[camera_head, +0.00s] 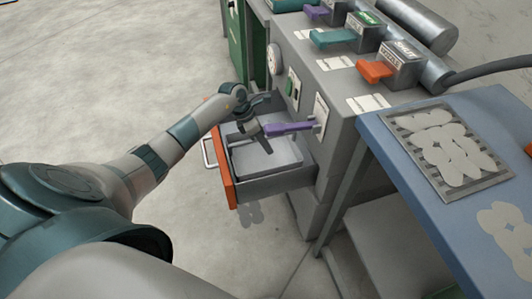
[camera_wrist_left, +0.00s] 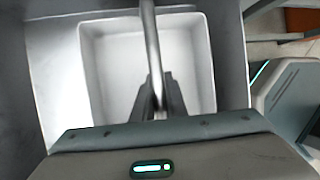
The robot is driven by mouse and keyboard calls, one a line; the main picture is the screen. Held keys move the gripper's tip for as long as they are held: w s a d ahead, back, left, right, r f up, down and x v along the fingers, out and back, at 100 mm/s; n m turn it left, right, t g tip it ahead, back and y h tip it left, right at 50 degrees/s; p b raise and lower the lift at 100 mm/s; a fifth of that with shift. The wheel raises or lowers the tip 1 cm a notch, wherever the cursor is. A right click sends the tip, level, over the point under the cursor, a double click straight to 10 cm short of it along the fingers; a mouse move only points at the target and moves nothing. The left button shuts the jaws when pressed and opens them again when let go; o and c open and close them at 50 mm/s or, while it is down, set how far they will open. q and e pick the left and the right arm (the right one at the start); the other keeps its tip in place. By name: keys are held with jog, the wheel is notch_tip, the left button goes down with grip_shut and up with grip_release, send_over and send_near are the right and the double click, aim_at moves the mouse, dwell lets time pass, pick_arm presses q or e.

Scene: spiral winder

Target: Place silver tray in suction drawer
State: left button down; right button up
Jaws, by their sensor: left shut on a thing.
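The silver tray (camera_head: 268,158) lies inside the open suction drawer, whose orange front (camera_head: 222,165) faces left in the head view. In the left wrist view, the tray (camera_wrist_left: 100,60) is a pale square with rounded corners and raised walls. A thin silver bar (camera_wrist_left: 150,35) crosses above it and runs down between my fingers; I read it as the tray's handle. My left gripper (camera_head: 255,124) is over the drawer. It also shows in the left wrist view (camera_wrist_left: 157,98), shut on the bar. Whether the tray touches the drawer floor is hard to tell. My right gripper is not in view.
A purple lever (camera_head: 290,128) juts from the machine (camera_head: 333,92) over the drawer, close beside my left gripper. Orange (camera_head: 375,70) and teal (camera_head: 332,38) levers stand above. A blue table (camera_head: 400,150) with a flat patterned sheet is at the right. Open floor lies left.

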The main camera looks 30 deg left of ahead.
aim_at(269, 158)
pick_arm(q)
jog(key=shift+f, duration=0.15)
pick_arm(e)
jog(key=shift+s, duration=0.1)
pick_arm(q)
notch_tip(269, 158, down, 3)
jog(key=shift+r, duration=0.15)
jog(key=shift+f, duration=0.5)
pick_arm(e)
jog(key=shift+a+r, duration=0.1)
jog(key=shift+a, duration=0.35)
pick_arm(q)
jog(key=shift+b, duration=0.3)
jog(key=c, duration=1.8)
grip_release()
jog(key=shift+f, duration=0.1)
jog(key=shift+o, duration=0.2)
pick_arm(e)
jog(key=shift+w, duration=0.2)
